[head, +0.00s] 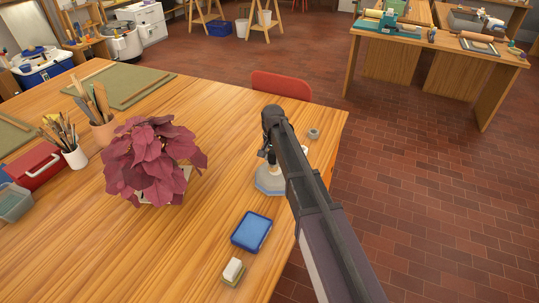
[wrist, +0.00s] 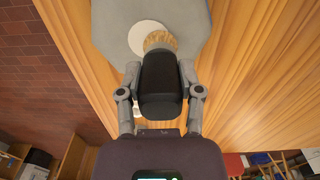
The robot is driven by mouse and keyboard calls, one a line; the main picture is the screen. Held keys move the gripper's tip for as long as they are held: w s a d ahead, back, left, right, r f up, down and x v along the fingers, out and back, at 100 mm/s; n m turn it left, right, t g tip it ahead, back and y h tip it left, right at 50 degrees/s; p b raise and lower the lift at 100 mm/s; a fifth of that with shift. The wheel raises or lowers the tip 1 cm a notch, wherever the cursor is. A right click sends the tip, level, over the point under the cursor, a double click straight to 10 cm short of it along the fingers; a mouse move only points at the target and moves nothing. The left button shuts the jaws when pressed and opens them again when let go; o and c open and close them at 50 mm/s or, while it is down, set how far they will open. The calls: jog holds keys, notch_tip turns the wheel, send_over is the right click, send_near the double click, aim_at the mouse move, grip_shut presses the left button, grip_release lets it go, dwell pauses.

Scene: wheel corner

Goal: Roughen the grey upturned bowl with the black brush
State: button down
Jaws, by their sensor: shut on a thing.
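My gripper (wrist: 159,76) is shut on the thick handle of the black brush (wrist: 160,90), with one grey finger on each side. The brush's tan bristles point away from my gripper, over a pale round thing (wrist: 141,33) on a grey surface. This round thing may be the upturned bowl; the bristles cover part of it, and I cannot tell whether they touch it. In the head view the grey, angular-edged wheel base (head: 268,183) stands near the table's right edge. My arm hides much of it and most of my gripper.
A red-leaved potted plant (head: 152,160) stands left of the wheel on the wooden table (head: 200,235). A blue tray (head: 251,231) and a sponge-like block (head: 233,271) lie nearer. A small grey object (head: 313,133) lies beyond my arm. A red chair (head: 281,86) stands behind the table.

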jog(key=shift+s+a, duration=0.1)
jog(key=shift+s, duration=0.25)
dwell(0.3)
jog(key=shift+s+a+f, duration=0.1)
jog(key=shift+s+a, duration=0.1)
jog(key=shift+s, duration=0.45)
jog(key=shift+s+a, duration=0.15)
jog(key=shift+s, duration=0.45)
jog(key=shift+s+d, duration=0.1)
jog(key=shift+d, duration=0.1)
jog(key=shift+d, duration=0.2)
jog(key=shift+w, duration=0.2)
jog(key=shift+w+d, duration=0.2)
jog(key=shift+w, duration=0.4)
jog(key=shift+w+d, duration=0.2)
jog(key=shift+w, duration=0.4)
jog(key=shift+w, duration=0.2)
